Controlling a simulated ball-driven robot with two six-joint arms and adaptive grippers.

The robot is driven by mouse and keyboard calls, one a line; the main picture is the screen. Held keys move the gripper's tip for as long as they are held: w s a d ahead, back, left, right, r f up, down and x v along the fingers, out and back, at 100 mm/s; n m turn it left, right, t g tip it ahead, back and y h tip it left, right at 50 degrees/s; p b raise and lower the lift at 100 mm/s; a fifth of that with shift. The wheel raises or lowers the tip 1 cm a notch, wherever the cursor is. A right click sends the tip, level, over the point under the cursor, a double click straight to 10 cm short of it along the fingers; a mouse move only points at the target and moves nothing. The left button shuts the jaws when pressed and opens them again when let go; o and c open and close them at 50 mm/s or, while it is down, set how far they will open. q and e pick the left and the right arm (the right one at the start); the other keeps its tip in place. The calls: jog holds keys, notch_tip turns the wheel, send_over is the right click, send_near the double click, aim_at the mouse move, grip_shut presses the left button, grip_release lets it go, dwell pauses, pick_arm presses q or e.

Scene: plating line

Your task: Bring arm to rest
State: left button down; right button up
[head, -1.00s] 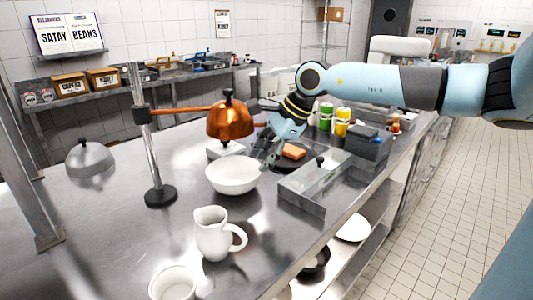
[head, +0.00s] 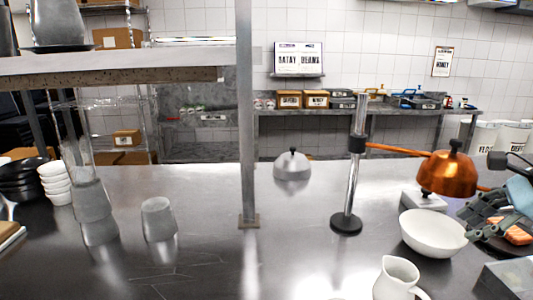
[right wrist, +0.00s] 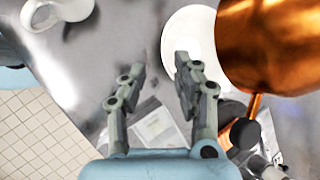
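My right gripper (right wrist: 160,75) is open and empty in the right wrist view, its two fingers apart above the steel counter. The white bowl (right wrist: 185,40) lies beyond its fingertips, and the copper heat lamp (right wrist: 275,45) is close to its right. In the head view my right gripper (head: 485,215) shows at the right edge, near the copper lamp (head: 447,173) and the white bowl (head: 432,232). The rest of the right arm is cut off by the frame. My left gripper is not in any view.
A white jug (head: 397,280) stands at the front right, also in the right wrist view (right wrist: 60,12). The lamp's pole (head: 350,190) and a shelf post (head: 247,120) rise from the counter. A silver dome (head: 292,168) and steel cups (head: 158,220) are left of the lamp.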

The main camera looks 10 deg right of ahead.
jog(key=w+a+r+m+t+y, duration=0.3)
jog(key=a+r+m+t, duration=0.75)
jog(key=a+m, duration=0.4)
jog(key=s+d+f+m+g+h, duration=0.2)
jog(key=s+d+f+m+h, duration=0.25)
jog(key=m, duration=0.85)
jog(key=s+d+f+m+g+h, duration=0.1)
jog(key=s+f+m+g+h, duration=0.45)
jog(key=m, duration=0.75)
jog(key=s+a+f+m+g+y, duration=0.3)
jog(key=s+a+f+m+g, duration=0.3)
jog(key=s+a, duration=0.65)
jog(key=s+d+f+b, duration=0.2)
jog(key=f+b, duration=0.1)
jog(key=f, duration=1.3)
jog(key=s+d+f+b, duration=0.1)
jog(key=d+f+b, duration=0.15)
jog(key=f, duration=1.45)
jog(key=s+f+m+g+b, duration=0.1)
jog(key=s+f+b, duration=0.5)
jog(key=s+f, duration=1.3)
notch_tip(320, 180, down, 4)
jog(key=shift+d+r+g, duration=0.2)
jog(key=shift+d+g, duration=0.25)
jog(key=shift+g, duration=0.05)
